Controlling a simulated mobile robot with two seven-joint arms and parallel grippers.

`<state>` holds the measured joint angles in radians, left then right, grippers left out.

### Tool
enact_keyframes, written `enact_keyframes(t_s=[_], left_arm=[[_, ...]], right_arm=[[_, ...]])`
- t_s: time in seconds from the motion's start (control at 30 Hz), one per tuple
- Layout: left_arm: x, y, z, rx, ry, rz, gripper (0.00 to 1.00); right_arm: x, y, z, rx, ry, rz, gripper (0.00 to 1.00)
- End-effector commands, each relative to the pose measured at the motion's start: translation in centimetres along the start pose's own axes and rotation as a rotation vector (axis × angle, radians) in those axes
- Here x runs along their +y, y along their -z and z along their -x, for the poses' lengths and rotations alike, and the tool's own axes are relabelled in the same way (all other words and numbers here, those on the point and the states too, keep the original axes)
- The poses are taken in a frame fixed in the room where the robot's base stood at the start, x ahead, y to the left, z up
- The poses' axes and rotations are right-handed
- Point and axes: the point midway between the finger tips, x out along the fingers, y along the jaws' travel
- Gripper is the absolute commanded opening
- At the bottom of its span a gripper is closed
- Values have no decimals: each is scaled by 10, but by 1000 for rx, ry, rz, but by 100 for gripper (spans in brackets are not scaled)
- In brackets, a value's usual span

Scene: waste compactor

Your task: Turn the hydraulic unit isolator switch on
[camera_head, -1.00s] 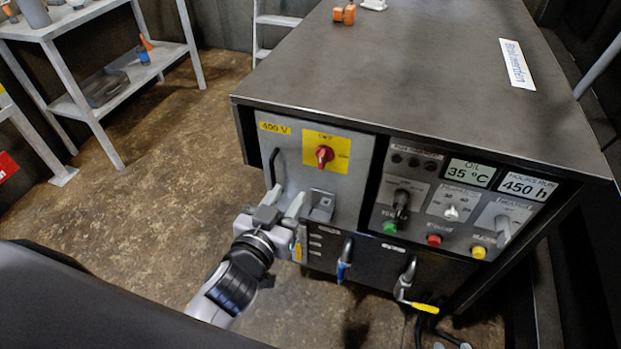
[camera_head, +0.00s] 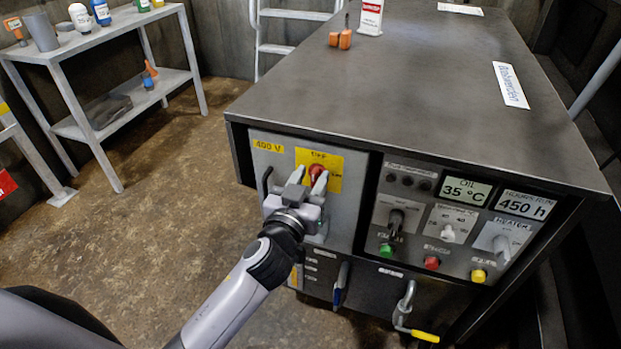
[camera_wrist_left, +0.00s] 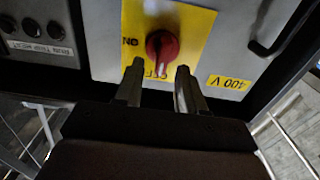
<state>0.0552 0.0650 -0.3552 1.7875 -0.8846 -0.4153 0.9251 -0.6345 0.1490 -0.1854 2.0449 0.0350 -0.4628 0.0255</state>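The isolator switch is a red rotary knob (camera_head: 317,172) on a yellow plate (camera_head: 333,160), on the grey 400 V panel at the left of the machine front. In the left wrist view the red knob (camera_wrist_left: 162,46) has its pale pointer mark towards the OFF lettering, and ON is printed to one side. My left gripper (camera_head: 308,182) is in front of the plate with its fingers apart. In the wrist view the two fingertips (camera_wrist_left: 159,68) lie either side of the knob's pointer end, with no clear contact. My right gripper is not in view.
A dark handle (camera_head: 267,183) sits left of the knob on the panel. The control panel (camera_head: 440,220) with knobs and buttons is to the right. Valve levers (camera_head: 405,305) stick out below. A shelf (camera_head: 100,50) stands at the left; the floor between is free.

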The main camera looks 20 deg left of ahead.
Motion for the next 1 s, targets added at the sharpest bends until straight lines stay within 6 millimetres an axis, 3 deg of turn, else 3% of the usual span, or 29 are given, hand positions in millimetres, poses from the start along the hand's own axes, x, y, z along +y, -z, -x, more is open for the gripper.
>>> enact_keyframes(t_s=[0.3,0.37,0.43,0.77,1.0], left_arm=[[0,0,-3,0,0,0,39],[0,0,-3,0,0,0,23],[0,0,-3,0,0,0,0],[0,0,-2,-1,0,-17,0],[2,0,-2,-1,1,-118,0]], right_arm=[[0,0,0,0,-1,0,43],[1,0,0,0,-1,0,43],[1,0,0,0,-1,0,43],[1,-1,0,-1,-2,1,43],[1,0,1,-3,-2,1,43]])
